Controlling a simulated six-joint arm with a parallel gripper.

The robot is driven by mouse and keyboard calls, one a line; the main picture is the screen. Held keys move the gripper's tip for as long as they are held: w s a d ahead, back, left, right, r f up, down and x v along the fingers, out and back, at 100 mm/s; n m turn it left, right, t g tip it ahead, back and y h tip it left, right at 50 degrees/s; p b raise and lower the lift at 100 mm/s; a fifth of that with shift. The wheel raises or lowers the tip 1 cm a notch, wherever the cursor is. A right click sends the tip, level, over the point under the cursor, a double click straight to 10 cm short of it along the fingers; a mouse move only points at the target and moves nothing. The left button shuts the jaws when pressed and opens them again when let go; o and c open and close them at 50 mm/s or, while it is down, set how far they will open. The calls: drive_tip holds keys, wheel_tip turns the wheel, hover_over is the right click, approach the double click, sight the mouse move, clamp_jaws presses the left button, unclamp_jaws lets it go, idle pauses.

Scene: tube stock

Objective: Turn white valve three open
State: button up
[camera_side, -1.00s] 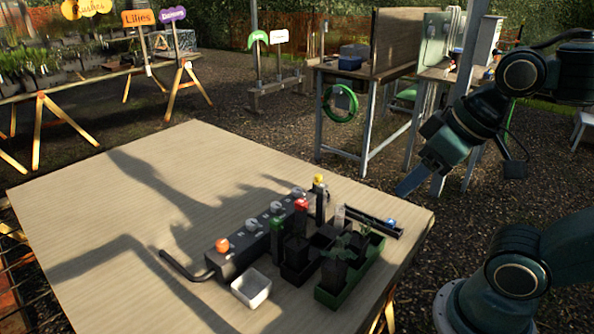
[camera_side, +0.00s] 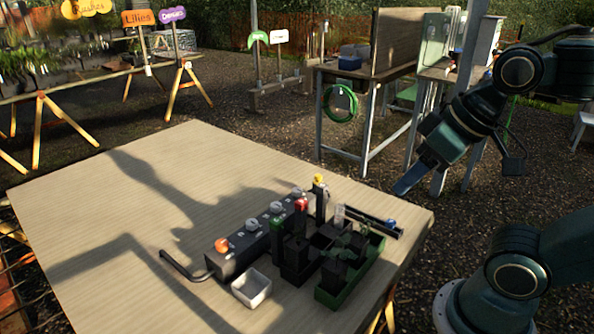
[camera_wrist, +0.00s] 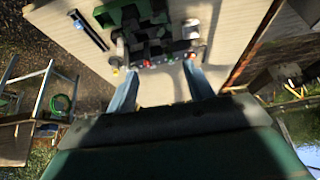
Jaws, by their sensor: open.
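A dark valve manifold (camera_side: 234,262) lies on the wooden table, with a row of knobs on top. An orange knob (camera_side: 221,244) is at its near-left end. White-grey knobs follow along it: one beside the orange (camera_side: 251,225), a middle one (camera_side: 277,208) and a far one (camera_side: 298,192). Their number labels are too small to read. My gripper (camera_side: 405,184) is in the air right of the table's far corner, apart from the manifold. In the wrist view my gripper (camera_wrist: 162,88) shows two spread fingers with nothing between them.
Red-topped (camera_side: 301,204), green-topped (camera_side: 277,224) and yellow-topped (camera_side: 319,180) dark posts stand close to the manifold. A green tray (camera_side: 330,299) with plants and a small white dish (camera_side: 251,288) are nearby. A black hose (camera_side: 180,266) leaves the manifold's left end. The table's left half is clear.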

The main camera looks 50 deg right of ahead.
drive_tip(key=w+d+r+m+g, duration=0.1)
drive_tip(key=w+r+m, duration=0.1)
drive_tip(key=w, duration=0.4)
drive_tip(key=w+d+r+m, duration=0.2)
drive_tip(key=w, duration=0.3)
drive_tip(key=m+g, duration=0.5)
drive_tip(key=m, duration=0.7)
hover_over(297, 190)
wheel_tip(297, 190, down, 20)
drive_tip(key=r, duration=0.1)
drive_tip(key=shift+w+d+f, duration=0.1)
drive_tip(key=shift+d+f, duration=0.05)
drive_tip(key=shift+f, duration=0.1)
drive_tip(key=shift+f, duration=6.85)
drive_tip(key=c, duration=1)
